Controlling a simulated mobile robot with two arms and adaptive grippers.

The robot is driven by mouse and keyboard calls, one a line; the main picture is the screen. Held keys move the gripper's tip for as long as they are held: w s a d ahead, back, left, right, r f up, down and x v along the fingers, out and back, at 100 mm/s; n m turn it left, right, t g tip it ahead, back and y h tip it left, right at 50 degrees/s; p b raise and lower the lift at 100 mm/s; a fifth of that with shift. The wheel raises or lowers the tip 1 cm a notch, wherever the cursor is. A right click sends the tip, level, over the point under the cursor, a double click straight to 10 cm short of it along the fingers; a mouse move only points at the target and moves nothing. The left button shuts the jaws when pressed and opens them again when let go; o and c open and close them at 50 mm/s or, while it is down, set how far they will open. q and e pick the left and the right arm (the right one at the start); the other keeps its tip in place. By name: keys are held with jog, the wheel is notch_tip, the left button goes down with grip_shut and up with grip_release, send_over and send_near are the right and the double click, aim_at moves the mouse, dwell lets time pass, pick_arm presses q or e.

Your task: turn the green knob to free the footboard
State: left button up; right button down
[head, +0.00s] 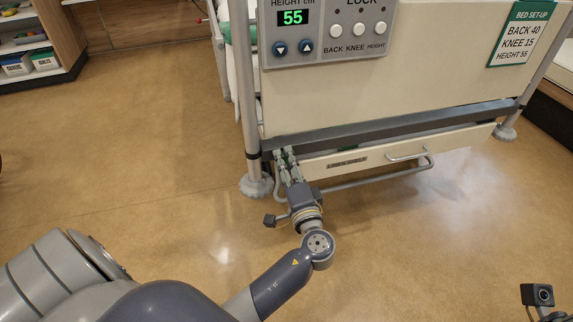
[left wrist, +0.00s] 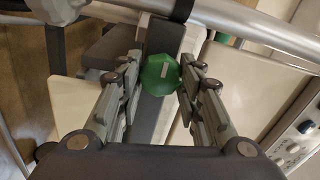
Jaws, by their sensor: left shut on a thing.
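The green knob (left wrist: 160,75) shows in the left wrist view, between the fingertips of my left gripper (left wrist: 155,78). A pale mark runs across its face. The fingers are shut on it from both sides. In the head view my left gripper (head: 285,160) reaches the lower left corner of the bed end, and its fingers mostly hide the knob. The cream footboard (head: 440,60) stands upright above a grey rail (head: 400,126). My right gripper is out of view.
A control panel (head: 325,35) on the footboard reads 55. A bed set-up card (head: 520,35) hangs at right. Below the rail is a drawer front (head: 335,163) with a handle. The floor at left is clear.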

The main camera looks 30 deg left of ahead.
pick_arm(q)
jog(key=o, duration=1.1)
jog(key=shift+c, duration=0.2)
jog(key=v, duration=1.2)
